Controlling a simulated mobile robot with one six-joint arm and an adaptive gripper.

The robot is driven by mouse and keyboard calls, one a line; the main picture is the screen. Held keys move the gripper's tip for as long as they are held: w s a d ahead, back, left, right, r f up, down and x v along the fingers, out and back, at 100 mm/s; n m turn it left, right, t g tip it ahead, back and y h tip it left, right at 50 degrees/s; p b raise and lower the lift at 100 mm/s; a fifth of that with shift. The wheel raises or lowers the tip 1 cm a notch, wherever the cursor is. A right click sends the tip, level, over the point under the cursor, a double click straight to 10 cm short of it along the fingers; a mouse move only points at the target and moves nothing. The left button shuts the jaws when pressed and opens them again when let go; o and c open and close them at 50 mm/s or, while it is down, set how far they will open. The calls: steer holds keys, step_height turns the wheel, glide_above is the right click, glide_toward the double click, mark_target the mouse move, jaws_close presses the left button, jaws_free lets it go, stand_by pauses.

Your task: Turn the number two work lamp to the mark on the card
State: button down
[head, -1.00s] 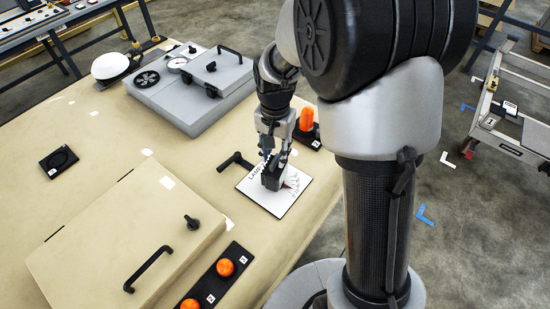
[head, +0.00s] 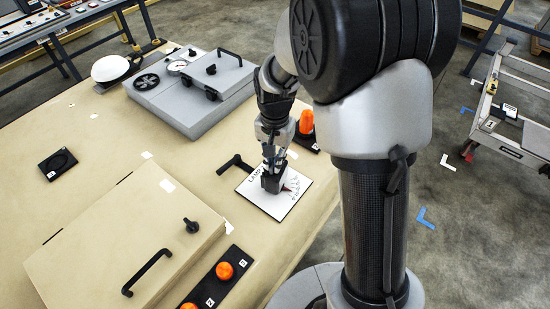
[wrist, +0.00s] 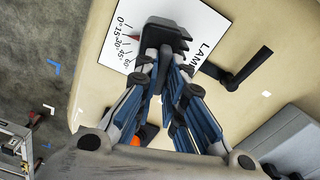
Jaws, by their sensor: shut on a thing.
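The white card (head: 278,208) lies on the table, printed with the word LAMP and an angle scale. In the wrist view the card (wrist: 112,52) shows marks from 0° to about 60°. A black block-shaped head (head: 271,185), which looks like the work lamp, stands over the card. In the wrist view this lamp (wrist: 168,27) is between my fingertips, with a red pointer (wrist: 134,40) beside it on the scale side. My gripper (head: 271,170) points down and is shut on the lamp. The fingers hide part of the card and scale, so the pointer's exact reading is unclear.
A black L-shaped handle (head: 236,162) lies beside the card. An orange lamp (head: 306,123) on a black base stands behind my gripper. A beige lidded panel (head: 125,235) and a strip with orange domes (head: 224,271) are nearer. A grey case (head: 190,95) stands farther back.

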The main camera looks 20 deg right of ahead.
steer(key=shift+n+p, duration=0.4)
steer(key=shift+n, duration=1.1)
steer(key=c, duration=1.7)
jaws_free()
steer(key=shift+r, duration=6.05)
